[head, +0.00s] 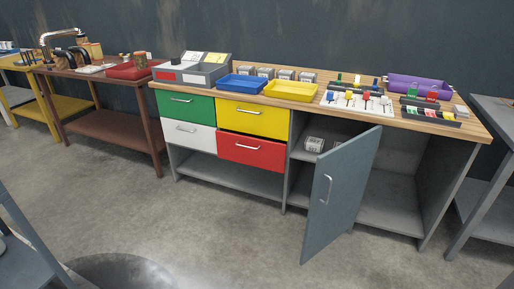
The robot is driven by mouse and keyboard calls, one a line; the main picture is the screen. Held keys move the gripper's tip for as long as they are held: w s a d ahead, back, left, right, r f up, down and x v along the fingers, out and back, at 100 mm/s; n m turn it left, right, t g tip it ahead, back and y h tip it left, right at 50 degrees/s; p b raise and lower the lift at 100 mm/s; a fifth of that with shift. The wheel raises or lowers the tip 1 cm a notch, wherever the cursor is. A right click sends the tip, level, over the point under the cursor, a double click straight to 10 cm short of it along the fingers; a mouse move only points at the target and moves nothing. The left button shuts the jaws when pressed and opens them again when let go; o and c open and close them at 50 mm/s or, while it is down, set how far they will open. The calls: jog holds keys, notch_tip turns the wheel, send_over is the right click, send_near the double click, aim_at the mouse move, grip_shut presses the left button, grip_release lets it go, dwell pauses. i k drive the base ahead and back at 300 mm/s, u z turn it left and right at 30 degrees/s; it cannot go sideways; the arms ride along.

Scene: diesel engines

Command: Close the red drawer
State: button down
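The red drawer (252,151) is in the lower right of a block of drawers in the wooden-topped workbench (460,118). Its front has a pale bar handle (246,146). It stands slightly out from the bench, with a dark gap along its top edge under the yellow drawer (254,118). The white drawer (190,135) is to its left and the green drawer (184,104) is up and left; both look shut. My gripper is not in view.
A grey cabinet door (340,185) stands open to the right of the drawers, sticking out over the floor. Trays and small parts cover the bench top. A brown table (108,130) stands at left. The concrete floor (215,225) before the drawers is clear.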

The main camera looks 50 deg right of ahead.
aim_at(260, 152)
jog(key=z, duration=0.05)
jog(key=i, duration=1)
jog(key=u, duration=0.05)
